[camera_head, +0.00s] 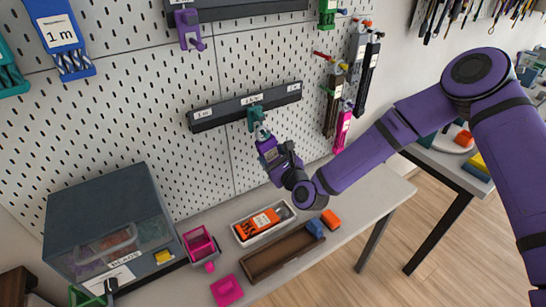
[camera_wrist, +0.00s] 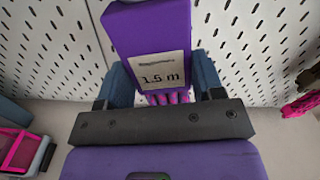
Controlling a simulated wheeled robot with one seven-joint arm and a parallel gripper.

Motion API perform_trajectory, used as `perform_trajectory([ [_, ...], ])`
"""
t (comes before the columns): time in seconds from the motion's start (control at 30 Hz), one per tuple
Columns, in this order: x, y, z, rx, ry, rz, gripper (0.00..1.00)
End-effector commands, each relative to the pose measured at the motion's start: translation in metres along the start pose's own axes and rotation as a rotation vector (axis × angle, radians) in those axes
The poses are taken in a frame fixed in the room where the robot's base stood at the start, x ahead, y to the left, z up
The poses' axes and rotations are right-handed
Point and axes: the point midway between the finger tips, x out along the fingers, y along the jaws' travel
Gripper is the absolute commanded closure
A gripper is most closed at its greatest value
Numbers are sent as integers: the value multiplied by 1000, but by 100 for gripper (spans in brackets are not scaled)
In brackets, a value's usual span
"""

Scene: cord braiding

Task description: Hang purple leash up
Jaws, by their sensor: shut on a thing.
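The purple leash pack (camera_head: 267,149) is in front of the pegboard, just below a teal hook (camera_head: 255,114) on the lower black rail (camera_head: 213,115). In the wrist view the leash pack (camera_wrist: 150,30) shows a "1.5 m" label, with pink-purple cords under it. My gripper (camera_head: 281,160) is shut on it; in the wrist view its blue fingers (camera_wrist: 163,84) stand on both sides of the pack's lower part. The pack's top is close to the hook's end. I cannot tell whether they touch; the hook is not clear in the wrist view.
A purple hook (camera_head: 188,30) sits on the upper rail. Blue leashes (camera_head: 62,38) hang at left, and black and pink ones (camera_head: 343,130) at right. Below, the table holds a clear-fronted box (camera_head: 110,225), a white tray with an orange pack (camera_head: 262,222) and a brown tray (camera_head: 285,256).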

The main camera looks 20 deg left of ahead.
Motion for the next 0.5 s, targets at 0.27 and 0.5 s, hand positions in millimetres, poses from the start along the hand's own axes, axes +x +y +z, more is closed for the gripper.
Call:
perform_trajectory([
  [0.27, 0, 1, -3, 1, -1, 0, 63],
  [0.5, 0, 1, -4, 0, -1, 0, 63],
])
